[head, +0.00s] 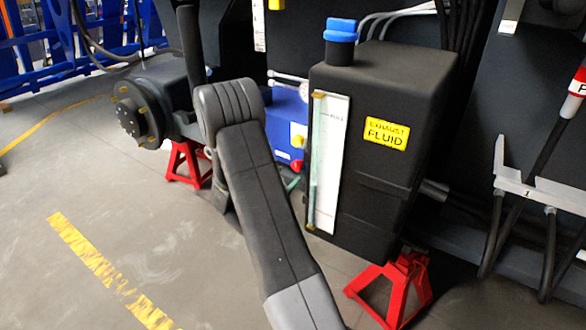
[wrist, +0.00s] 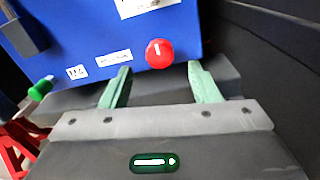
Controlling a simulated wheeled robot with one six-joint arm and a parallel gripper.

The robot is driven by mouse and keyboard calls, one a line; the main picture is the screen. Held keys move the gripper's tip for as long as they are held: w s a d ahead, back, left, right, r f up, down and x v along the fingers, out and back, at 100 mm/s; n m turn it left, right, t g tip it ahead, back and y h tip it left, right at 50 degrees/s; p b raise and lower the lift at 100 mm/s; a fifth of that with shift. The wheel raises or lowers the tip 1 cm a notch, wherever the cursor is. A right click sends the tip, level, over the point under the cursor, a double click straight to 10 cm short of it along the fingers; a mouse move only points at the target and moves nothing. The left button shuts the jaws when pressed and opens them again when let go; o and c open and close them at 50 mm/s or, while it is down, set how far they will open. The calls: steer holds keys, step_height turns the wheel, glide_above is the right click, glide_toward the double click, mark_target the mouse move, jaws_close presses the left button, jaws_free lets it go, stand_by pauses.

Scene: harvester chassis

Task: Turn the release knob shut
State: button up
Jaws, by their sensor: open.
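The release knob (wrist: 159,55) is a round red knob with a short white mark, roughly upright, on the lower face of a blue box (wrist: 100,30). In the head view the red knob (head: 296,165) shows just right of my arm. My gripper (wrist: 160,72) is open and empty, its two pale green fingers pointing towards the box. In the wrist view the knob appears between and slightly beyond the fingertips; I cannot tell the exact gap. In the head view my arm hides most of the gripper and part of the box.
A black exhaust fluid tank (head: 385,190) with a blue cap (head: 341,30) stands close right of the blue box. A green-ended fitting (wrist: 40,88) is at the left in the wrist view. Red stands (head: 395,288) are below. Open floor (head: 110,220) lies left of my arm.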

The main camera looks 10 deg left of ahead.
mark_target(296, 167)
steer(key=p+v, duration=0.1)
steer(key=v, duration=0.6)
steer(key=shift+s, duration=0.3)
steer(key=shift+a, duration=0.1)
steer(key=b+x, duration=0.2)
steer(key=x, duration=1.2)
steer(key=shift+b, duration=0.35)
steer(key=shift+s, duration=0.15)
